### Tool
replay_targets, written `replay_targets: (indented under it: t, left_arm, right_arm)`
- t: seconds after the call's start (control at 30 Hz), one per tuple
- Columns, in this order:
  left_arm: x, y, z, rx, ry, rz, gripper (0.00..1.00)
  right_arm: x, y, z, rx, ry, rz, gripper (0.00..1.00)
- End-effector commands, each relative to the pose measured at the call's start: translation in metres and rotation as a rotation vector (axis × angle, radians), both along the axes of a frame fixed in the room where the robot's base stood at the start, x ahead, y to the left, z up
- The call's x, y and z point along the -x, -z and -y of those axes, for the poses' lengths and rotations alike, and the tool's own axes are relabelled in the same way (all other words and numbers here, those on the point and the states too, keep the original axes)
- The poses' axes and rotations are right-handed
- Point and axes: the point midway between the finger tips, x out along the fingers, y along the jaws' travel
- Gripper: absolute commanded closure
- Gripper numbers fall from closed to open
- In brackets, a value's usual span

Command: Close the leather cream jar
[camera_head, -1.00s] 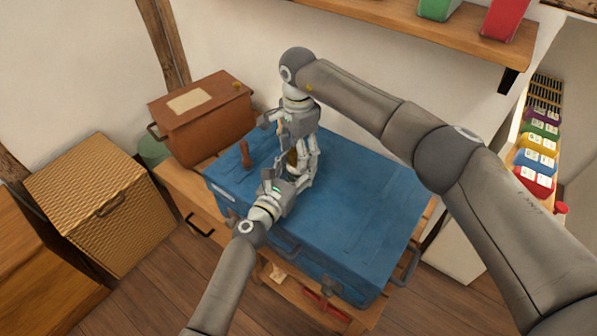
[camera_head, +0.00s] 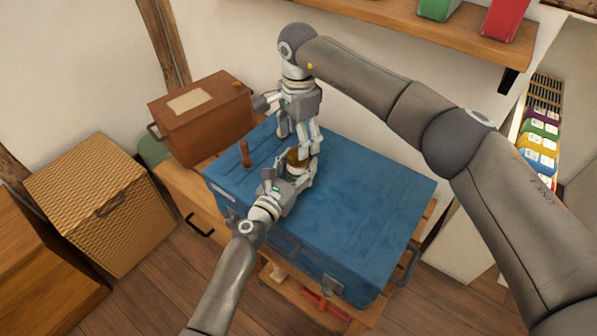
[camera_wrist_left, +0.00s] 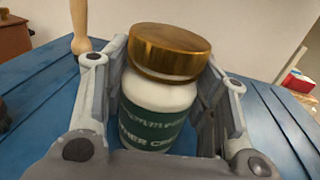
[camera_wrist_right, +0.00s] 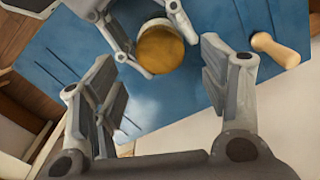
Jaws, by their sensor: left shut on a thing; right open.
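The leather cream jar is a white jar (camera_wrist_left: 155,95) with a green label, held between the fingers of my left gripper (camera_head: 291,180). A gold lid (camera_wrist_left: 170,48) sits on top of the jar, looking slightly tilted in the left wrist view; I cannot tell whether it is tight. The lid also shows in the head view (camera_head: 297,155) and in the right wrist view (camera_wrist_right: 160,48). My right gripper (camera_head: 301,148) is open and empty, pointing down just above the lid. In the right wrist view the lid lies beyond its spread fingers.
The jar is over a blue trunk (camera_head: 370,200), whose right part is clear. A wooden-handled tool (camera_head: 245,154) stands left of the grippers. A brown case (camera_head: 205,125) is behind left, a wicker box (camera_head: 100,205) at left. A wall shelf (camera_head: 420,25) hangs behind.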

Motion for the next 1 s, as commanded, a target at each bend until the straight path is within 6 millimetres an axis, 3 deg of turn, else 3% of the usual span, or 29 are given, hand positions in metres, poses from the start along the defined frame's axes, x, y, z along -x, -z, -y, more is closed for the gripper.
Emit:
replay_targets:
  t: [0.03,0.2,0.63,0.77,1.0]
  left_arm:
    - [0.000,0.000,0.000,0.000,0.000,0.000,1.00]
    - [0.000,0.000,0.000,0.000,0.000,0.000,1.00]
    - [0.000,0.000,0.000,0.000,0.000,0.000,1.00]
    - [0.000,0.000,0.000,0.000,0.000,0.000,1.00]
    - [0.000,0.000,0.000,0.000,0.000,0.000,1.00]
  right_arm:
    - [0.000,0.000,0.000,0.000,0.000,0.000,0.28]
    - [0.000,0.000,0.000,0.000,0.000,0.000,0.07]
    - [-0.001,-0.005,0.000,-0.001,0.000,0.002,0.07]
    - [-0.001,-0.024,0.000,-0.001,0.000,0.005,0.07]
    - [-0.001,-0.076,0.000,-0.001,0.001,0.005,0.07]
